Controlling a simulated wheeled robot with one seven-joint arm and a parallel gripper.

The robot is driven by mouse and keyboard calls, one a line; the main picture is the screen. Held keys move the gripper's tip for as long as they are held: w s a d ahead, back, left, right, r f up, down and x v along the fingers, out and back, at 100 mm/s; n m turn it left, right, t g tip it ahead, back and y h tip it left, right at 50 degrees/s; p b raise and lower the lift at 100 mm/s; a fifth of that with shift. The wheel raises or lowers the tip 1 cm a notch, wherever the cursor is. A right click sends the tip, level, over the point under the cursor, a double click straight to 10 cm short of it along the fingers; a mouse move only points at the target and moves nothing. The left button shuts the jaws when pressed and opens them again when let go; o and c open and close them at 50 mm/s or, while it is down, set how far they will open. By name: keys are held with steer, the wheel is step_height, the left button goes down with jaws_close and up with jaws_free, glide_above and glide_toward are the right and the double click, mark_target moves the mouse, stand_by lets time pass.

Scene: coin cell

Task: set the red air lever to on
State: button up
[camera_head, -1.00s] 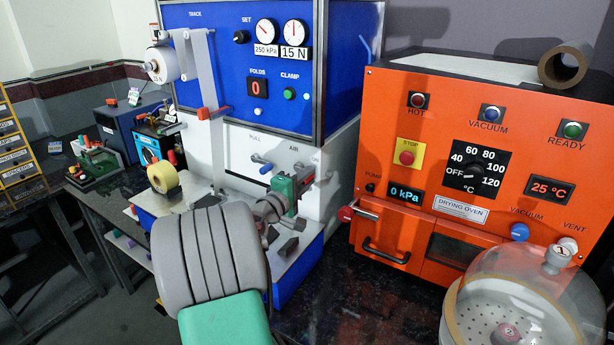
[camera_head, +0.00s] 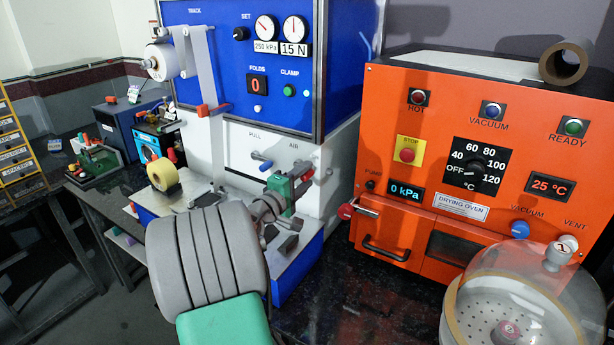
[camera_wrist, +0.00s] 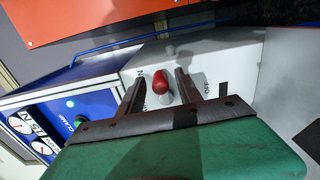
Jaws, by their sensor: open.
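The red air lever (camera_wrist: 160,82) shows its rounded knob in the wrist view, in front of the machine's white panel. Part of an ON label (camera_wrist: 140,73) is left of it and an OFF label (camera_wrist: 208,82) is to the right. I cannot tell which setting it is at. My gripper (camera_wrist: 160,88) is open, with one dark finger on each side of the knob. Gaps show between knob and fingers, so it is not gripped. In the head view my gripper (camera_head: 304,182) is at the white panel below the AIR label, and my arm partly covers this area.
A blue-knobbed pull lever (camera_head: 266,166) projects from the panel left of my gripper. The orange drying oven (camera_head: 400,210) stands close on the right, with a glass dome (camera_head: 520,290) before it.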

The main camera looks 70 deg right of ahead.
mark_target(303, 179)
steer(key=a, duration=0.4)
steer(key=w+a+b, duration=0.1)
steer(key=a, duration=0.1)
steer(key=shift+a, duration=0.3)
